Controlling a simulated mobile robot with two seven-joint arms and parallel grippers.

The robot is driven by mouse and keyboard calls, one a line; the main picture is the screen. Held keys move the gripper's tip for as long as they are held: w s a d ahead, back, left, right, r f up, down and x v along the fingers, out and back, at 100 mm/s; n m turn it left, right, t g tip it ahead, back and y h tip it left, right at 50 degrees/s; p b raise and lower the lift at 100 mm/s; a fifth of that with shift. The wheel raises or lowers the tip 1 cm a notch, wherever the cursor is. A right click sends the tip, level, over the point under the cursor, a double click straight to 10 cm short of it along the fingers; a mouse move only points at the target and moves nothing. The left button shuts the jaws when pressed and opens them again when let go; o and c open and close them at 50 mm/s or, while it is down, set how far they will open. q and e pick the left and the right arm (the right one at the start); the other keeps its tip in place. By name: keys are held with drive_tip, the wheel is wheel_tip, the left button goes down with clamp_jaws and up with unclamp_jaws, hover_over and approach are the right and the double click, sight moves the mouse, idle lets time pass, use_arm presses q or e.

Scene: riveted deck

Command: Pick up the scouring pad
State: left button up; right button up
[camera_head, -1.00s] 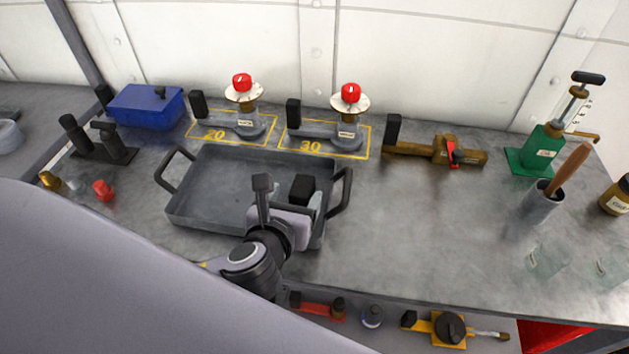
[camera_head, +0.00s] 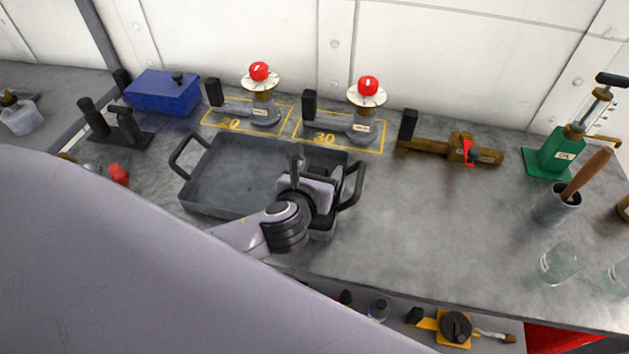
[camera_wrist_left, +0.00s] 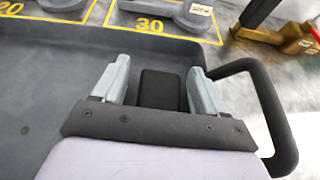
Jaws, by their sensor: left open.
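A small dark block, which looks like the scouring pad (camera_wrist_left: 160,91), lies in the right part of the grey tray (camera_head: 225,179). In the wrist view it sits between the two pale fingers of my left gripper (camera_wrist_left: 156,77), with a gap on each side. The left gripper is open. In the head view my left gripper (camera_head: 320,176) is over the tray's right end and hides most of the pad. My right gripper is not in view.
The tray's right handle (camera_head: 352,187) is close beside my gripper. Two red-knobbed devices (camera_head: 259,97) (camera_head: 366,105) stand behind the tray, with a brass tool (camera_head: 455,149) to their right. The bench right of the tray is largely clear.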

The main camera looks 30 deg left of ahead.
use_arm(q)
drive_tip(key=c, duration=1.1)
drive_tip(key=shift+o, duration=0.2)
